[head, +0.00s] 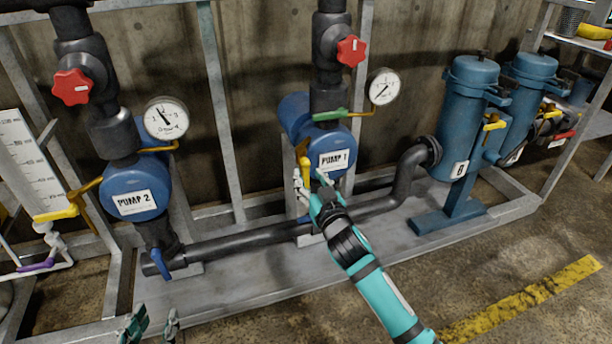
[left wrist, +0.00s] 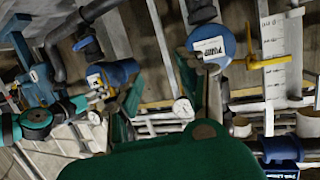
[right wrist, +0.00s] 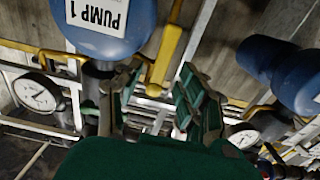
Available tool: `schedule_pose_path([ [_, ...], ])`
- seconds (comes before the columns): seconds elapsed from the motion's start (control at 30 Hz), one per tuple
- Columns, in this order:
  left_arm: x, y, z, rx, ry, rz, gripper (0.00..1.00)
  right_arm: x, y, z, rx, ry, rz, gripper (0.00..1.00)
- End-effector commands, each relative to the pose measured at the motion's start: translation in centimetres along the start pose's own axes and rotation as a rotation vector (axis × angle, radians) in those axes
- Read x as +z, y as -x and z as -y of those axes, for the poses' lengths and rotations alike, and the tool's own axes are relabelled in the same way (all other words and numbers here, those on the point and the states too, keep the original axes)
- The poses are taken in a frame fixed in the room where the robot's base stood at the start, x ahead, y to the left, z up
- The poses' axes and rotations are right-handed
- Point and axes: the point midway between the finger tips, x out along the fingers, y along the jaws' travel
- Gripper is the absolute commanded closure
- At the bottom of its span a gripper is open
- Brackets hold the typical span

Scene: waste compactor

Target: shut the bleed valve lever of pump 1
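Pump 1 (head: 330,160) is a blue round housing with a white label, centre of the head view; it also fills the upper left of the right wrist view (right wrist: 110,20). A yellow lever (head: 303,155) hangs at its left side, and a green lever (head: 330,115) lies across its top. No bleed valve marking is readable. My right gripper (head: 316,192) is below and in front of pump 1. In the right wrist view its fingers are apart, with the yellow lever (right wrist: 166,52) showing between them; contact is unclear. My left gripper (head: 150,326) is low, open and empty.
Pump 2 (head: 137,185) with its yellow lever (head: 84,195) stands left. Gauges (head: 166,118) and red valve knobs (head: 350,51) sit above the pumps. A black pipe (head: 250,236) runs low in front. Blue filter vessels (head: 468,110) stand right. The floor in front is clear.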

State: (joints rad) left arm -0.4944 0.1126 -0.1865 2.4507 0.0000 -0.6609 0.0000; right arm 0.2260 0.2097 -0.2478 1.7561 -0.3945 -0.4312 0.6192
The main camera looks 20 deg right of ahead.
Motion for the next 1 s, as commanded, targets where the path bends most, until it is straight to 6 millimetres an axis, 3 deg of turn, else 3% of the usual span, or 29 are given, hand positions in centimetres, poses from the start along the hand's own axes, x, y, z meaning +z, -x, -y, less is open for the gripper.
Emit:
schedule_pose_path([
  [0.23, -2.7, -0.2, -0.4, 0.01, 0.002, -0.156, 0.6, 0.1, -2.8, 0.0, 0.0, 0.0, 0.0, 0.61],
  [0.6, -3.3, -0.2, -0.5, 0.011, 0.002, -0.183, 0.6, 0.0, -3.2, 0.0, 0.0, 0.0, 0.0, 0.62],
  [0.9, -3.3, -0.2, -0.5, 0.011, 0.002, -0.183, 0.6, 0.0, -3.2, 0.0, 0.0, 0.0, 0.0, 1.0],
  [1.0, -3.3, -0.2, -0.5, 0.011, 0.002, -0.183, 0.6, 0.0, -3.2, 0.0, 0.0, 0.0, 0.0, 1.0],
])
